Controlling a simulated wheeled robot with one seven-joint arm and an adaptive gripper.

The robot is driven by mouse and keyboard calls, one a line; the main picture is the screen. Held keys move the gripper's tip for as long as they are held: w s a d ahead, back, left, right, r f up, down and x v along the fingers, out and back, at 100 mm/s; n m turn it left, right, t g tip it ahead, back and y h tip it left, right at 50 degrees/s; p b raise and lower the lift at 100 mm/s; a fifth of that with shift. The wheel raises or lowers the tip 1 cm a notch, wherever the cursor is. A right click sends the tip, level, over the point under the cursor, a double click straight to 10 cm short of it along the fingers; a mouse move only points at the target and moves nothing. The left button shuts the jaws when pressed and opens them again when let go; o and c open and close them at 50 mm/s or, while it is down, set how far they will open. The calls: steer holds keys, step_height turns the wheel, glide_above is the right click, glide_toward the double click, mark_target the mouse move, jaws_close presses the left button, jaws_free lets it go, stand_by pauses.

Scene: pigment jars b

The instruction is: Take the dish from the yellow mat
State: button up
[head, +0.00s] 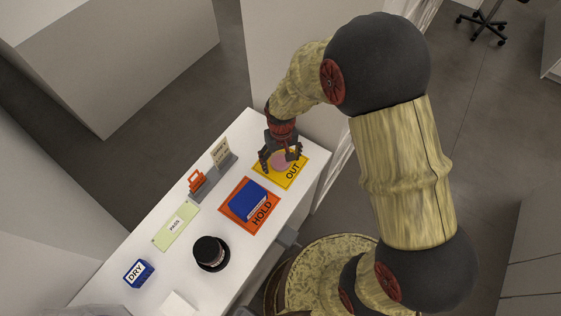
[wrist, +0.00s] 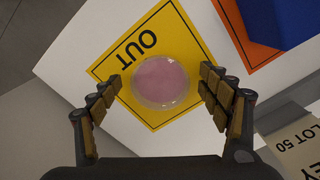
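The dish (wrist: 160,82) is round and pink with a clear rim. It lies on the yellow mat (wrist: 185,40), which is marked OUT. In the head view the dish (head: 281,161) is partly hidden by my gripper (head: 280,162), and the yellow mat (head: 275,178) is at the far right end of the white table. In the wrist view my gripper (wrist: 160,92) is open, with one finger on each side of the dish. There is a visible gap on both sides, and nothing is held.
Next to the yellow mat lies an orange mat (head: 233,215) marked HOLD with a blue block (head: 248,199) on it. A grey stand (head: 214,178) with a card is close by. A black round jar (head: 210,252), a green PASS card (head: 176,225) and a blue DRY block (head: 138,273) are further left.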

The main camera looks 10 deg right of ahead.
steer(key=shift+c, duration=1.2)
steer(key=c, duration=0.7)
steer(key=shift+r, duration=0.1)
steer(key=shift+c, duration=0.7)
